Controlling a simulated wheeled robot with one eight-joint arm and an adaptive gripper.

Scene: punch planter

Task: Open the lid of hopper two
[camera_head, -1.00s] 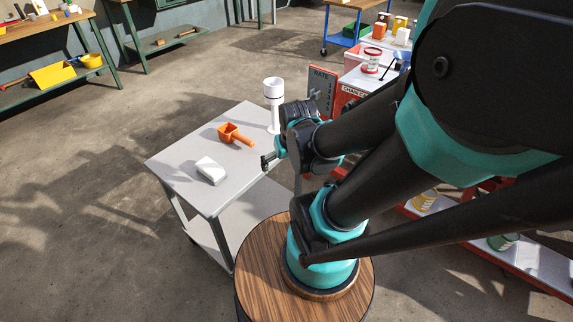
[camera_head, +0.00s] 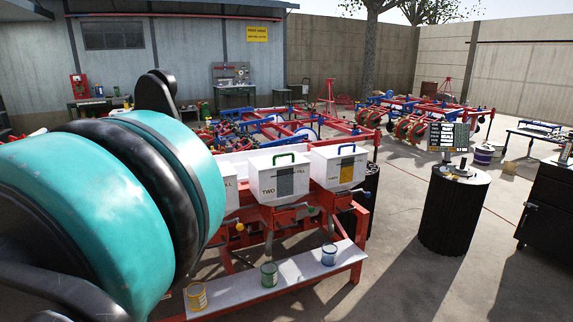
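Hopper two (camera_head: 262,186) is a white box marked "TWO" near the middle of the head view, mounted on a red frame. My gripper is not in view. A large teal and black part of my arm fills the left side and hides some of the machine.
Yellow (camera_head: 196,297), green (camera_head: 269,275) and blue (camera_head: 328,255) cans stand on a white shelf in front. Open floor lies right, around a black drum (camera_head: 450,215).

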